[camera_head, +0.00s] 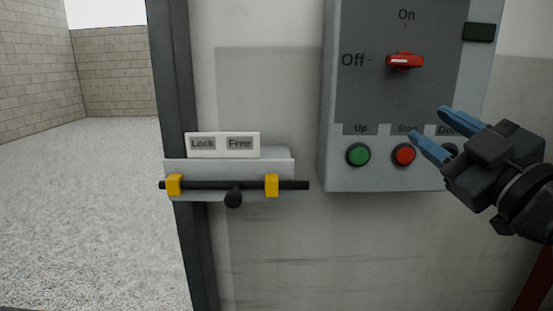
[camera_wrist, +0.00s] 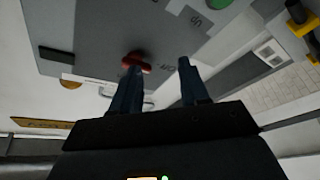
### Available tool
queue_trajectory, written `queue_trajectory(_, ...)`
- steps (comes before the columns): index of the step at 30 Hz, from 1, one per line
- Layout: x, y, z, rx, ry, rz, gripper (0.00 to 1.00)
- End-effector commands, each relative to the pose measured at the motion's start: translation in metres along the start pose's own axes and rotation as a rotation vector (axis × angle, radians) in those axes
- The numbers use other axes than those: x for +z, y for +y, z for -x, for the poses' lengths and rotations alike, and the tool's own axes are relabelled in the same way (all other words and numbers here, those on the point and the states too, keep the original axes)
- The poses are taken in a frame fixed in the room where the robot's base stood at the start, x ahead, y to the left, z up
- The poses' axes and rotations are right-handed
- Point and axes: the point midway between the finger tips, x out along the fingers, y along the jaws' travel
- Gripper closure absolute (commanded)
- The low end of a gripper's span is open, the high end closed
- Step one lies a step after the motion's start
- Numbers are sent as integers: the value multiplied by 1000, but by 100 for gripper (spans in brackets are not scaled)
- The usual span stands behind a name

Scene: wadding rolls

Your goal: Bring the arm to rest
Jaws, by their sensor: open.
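My gripper (camera_head: 436,130) is at the right of the head view, its two blue fingers apart and empty. It is in front of the lower right of a grey control box (camera_head: 345,115) and partly hides its lower right button. I cannot tell how far the fingers are from the box. In the wrist view the fingers (camera_wrist: 157,85) also stand apart with nothing between them.
Below the switch are a green button (camera_head: 358,154) and a red button (camera_head: 403,154). To the left, a black sliding bolt (camera_head: 220,185) in yellow holders sits under a Lock/Free plate (camera_head: 222,144). Beyond the dark door post (camera_head: 172,80) lies an open gravel floor (camera_head: 80,210).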

Motion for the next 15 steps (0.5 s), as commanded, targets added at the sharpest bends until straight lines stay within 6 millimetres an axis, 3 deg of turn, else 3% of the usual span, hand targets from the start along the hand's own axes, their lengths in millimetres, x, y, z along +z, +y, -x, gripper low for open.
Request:
queue_trajectory(8,34,-58,48,93,-96,-314,55)
queue_trajectory(15,57,-109,109,157,-203,-511,55)
